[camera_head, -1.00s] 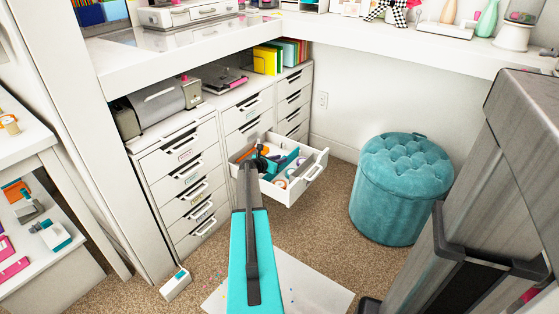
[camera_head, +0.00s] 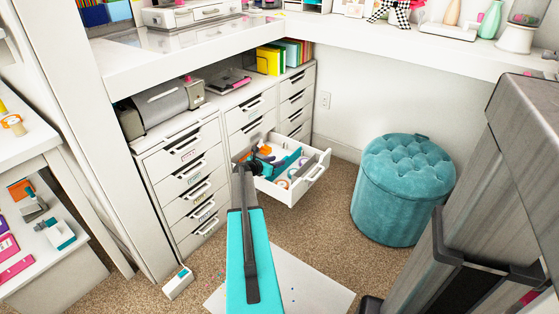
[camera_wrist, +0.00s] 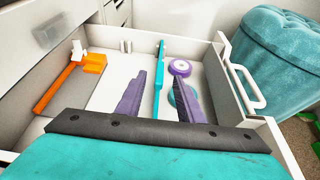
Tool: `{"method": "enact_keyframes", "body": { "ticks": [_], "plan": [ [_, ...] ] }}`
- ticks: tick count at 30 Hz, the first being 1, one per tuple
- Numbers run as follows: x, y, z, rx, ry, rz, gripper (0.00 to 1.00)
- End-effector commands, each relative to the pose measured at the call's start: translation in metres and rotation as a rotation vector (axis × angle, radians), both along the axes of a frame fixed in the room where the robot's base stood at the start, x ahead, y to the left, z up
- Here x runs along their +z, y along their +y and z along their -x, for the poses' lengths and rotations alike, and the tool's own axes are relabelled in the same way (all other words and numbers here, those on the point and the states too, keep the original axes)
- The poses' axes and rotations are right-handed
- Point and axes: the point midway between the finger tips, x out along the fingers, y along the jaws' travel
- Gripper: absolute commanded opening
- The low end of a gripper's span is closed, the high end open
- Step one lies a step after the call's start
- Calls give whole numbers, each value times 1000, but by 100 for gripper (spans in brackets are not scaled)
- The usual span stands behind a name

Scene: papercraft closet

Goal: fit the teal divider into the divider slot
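The teal divider (camera_wrist: 159,78) is a thin strip inside the open white drawer (camera_wrist: 215,78). It also shows in the head view (camera_head: 287,161). My gripper (camera_wrist: 161,76) is open in the wrist view, one dark finger left of the divider and one right, with gaps on both sides. In the head view my gripper (camera_head: 256,168) is over the drawer's near-left part and its fingers are hard to make out. Small white upright tabs (camera_wrist: 125,46) stand at the drawer's back wall; I cannot tell whether they form the divider slot.
A purple tape roll (camera_wrist: 180,67) lies right of the divider, with another teal item (camera_wrist: 189,97) partly behind my right finger. An orange item (camera_wrist: 68,84) lies at the drawer's left. A teal ottoman (camera_head: 403,190) stands right of the drawer.

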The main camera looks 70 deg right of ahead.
Motion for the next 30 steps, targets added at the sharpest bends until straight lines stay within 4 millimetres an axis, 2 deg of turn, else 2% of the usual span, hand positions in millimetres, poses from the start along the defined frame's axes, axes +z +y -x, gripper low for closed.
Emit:
{"method": "enact_keyframes", "body": {
  "ticks": [1,15,21,30],
  "plan": [
    [5,9,-1,1,1,0,34],
    [28,64,-16,1,0,0,34],
    [32,75,-19,-1,-1,0,34],
    [32,76,-20,-1,-1,0,34]
  ]
}}
